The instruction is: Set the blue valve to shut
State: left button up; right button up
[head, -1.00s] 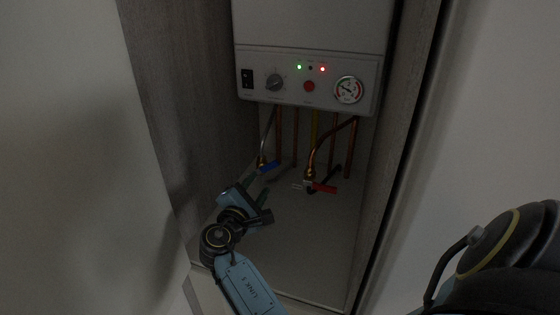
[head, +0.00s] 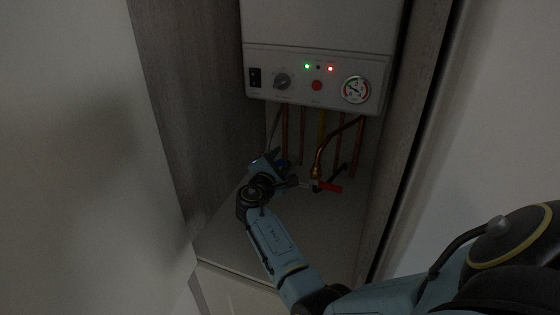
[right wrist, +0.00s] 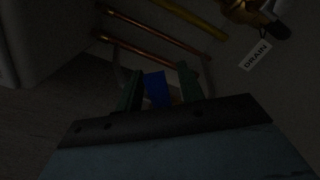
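The blue valve's lever (right wrist: 155,90) shows in the right wrist view between the two fingers of my right gripper (right wrist: 158,80). The fingers are apart; the left one is close to the lever, and a gap shows on the right. I cannot tell whether either touches it. In the head view my right gripper (head: 276,163) is at the pipes under the boiler, and only a small blue patch of the lever (head: 283,162) shows past it. The valve body is hidden there. My left gripper is not in view.
The white boiler (head: 316,75) with its dial and gauge hangs above. A red-handled valve (head: 327,187) is right of my gripper, and a "DRAIN" tag (right wrist: 256,54) shows in the wrist view. Copper pipes stand behind. Cupboard walls close in both sides; the floor (head: 320,235) is clear.

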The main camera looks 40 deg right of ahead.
grip_shut()
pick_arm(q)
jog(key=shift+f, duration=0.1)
